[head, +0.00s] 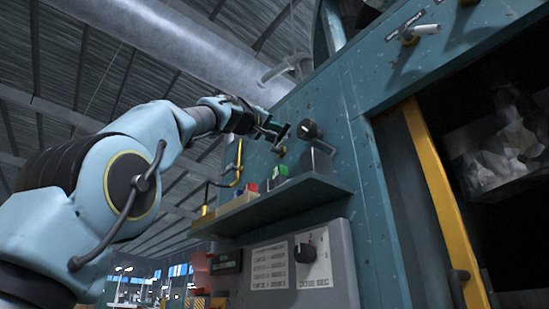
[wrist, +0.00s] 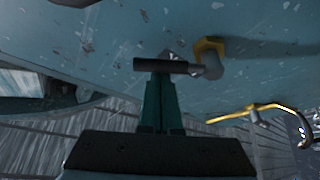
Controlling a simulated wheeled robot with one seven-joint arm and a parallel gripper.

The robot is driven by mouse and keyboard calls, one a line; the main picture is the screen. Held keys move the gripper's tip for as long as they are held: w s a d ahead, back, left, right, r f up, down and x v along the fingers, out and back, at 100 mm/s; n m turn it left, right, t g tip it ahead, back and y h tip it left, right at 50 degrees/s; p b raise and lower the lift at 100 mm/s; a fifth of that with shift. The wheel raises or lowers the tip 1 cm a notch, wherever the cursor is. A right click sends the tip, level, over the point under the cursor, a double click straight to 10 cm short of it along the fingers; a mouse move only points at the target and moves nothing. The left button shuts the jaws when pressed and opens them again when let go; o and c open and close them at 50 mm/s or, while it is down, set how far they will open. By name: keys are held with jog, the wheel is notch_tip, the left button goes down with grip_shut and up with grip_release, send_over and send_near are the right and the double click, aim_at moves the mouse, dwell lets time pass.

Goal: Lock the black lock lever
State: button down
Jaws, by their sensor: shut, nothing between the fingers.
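The black lock lever (wrist: 165,66) shows in the wrist view as a short dark bar lying level. Its right end joins a grey metal pivot (wrist: 210,64) beside a yellow bracket on the blue panel. My gripper (wrist: 159,78) is shut and empty, its teal fingers upright with the tips right at the lever's lower edge.
A black round knob (head: 308,130) sits right of the lever. A yellow bent rod (wrist: 265,108) sticks out at the right in the wrist view. A yellow-edged opening (head: 435,190) is farther right.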

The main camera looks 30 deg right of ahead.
jog(key=m+g+b, duration=0.1)
jog(key=f+m+g+h+b, duration=0.1)
jog(key=m, duration=0.1)
jog(key=f+m, duration=0.1)
jog(key=m, duration=0.1)
jog(key=shift+s+g+h+b, duration=0.4)
jog(key=shift+s+d+f+m+b, duration=0.15)
jog(key=shift+s+f+m+b, duration=0.15)
jog(key=shift+m+b, duration=0.15)
jog(key=shift+f, duration=0.2)
jog(key=shift+f+b, duration=0.25)
jog(key=shift+b, duration=0.15)
notch_tip(320, 180, up, 4)
jog(key=p, duration=0.4)
jog(key=b, duration=0.8)
send_near(281, 135)
jog(key=shift+s+a+r, duration=0.15)
jog(key=shift+r, duration=0.45)
jog(key=shift+s+a+r, duration=0.15)
jog(key=shift+r, duration=0.45)
